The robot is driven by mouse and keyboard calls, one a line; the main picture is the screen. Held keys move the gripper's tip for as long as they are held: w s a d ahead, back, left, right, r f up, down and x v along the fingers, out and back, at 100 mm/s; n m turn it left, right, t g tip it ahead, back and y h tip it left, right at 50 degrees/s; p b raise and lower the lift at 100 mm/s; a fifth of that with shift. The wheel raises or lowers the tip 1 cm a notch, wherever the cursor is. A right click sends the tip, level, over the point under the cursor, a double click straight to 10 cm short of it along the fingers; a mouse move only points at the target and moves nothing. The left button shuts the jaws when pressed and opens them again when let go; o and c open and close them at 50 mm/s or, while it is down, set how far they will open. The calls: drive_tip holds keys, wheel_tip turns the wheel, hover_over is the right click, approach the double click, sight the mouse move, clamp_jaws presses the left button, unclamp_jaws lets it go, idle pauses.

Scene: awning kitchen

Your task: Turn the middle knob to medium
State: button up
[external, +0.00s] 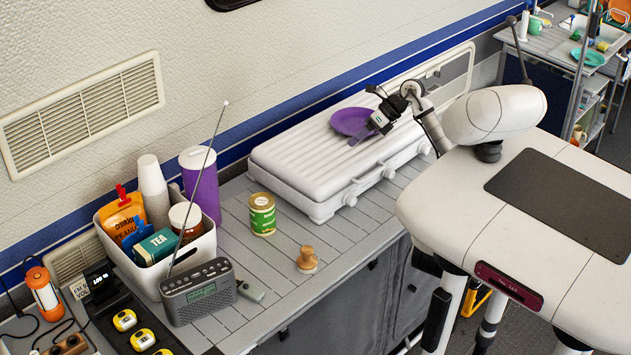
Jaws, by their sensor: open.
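A white stove (318,150) with a ribbed top stands on the counter along the wall. Its front side carries three knobs. The middle knob (389,173) is between the left knob (350,200) and the right knob (424,148). The angle of the middle knob is too small to read.
A purple plate (350,121) lies on the stove beneath my gripper. A green can (262,214), a wooden stamp-like item (307,260), a grey radio (198,291) and a white bin (204,251) stand to the left. The counter before the left knob is clear.

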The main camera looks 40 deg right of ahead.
sight(394, 173)
drive_tip(key=s+d+f+m+g+h, duration=0.1)
drive_tip(key=s+d+f+m+h, duration=0.15)
drive_tip(key=s+d, duration=0.4)
drive_tip(key=s+d+f+m+h, duration=0.2)
drive_tip(key=s+d+f+m, duration=0.15)
drive_tip(key=d, duration=0.65)
drive_tip(key=shift+n, duration=0.5)
drive_tip(key=p+x, duration=0.1)
drive_tip(key=x, duration=0.3)
drive_tip(key=p+x, duration=0.1)
drive_tip(key=x, duration=0.3)
drive_tip(key=p+x, duration=0.1)
drive_tip(key=x, duration=0.3)
drive_tip(key=shift+w+a, duration=0.35)
drive_tip(key=shift+a, duration=0.05)
drive_tip(key=shift+f, duration=0.1)
drive_tip(key=c, duration=1)
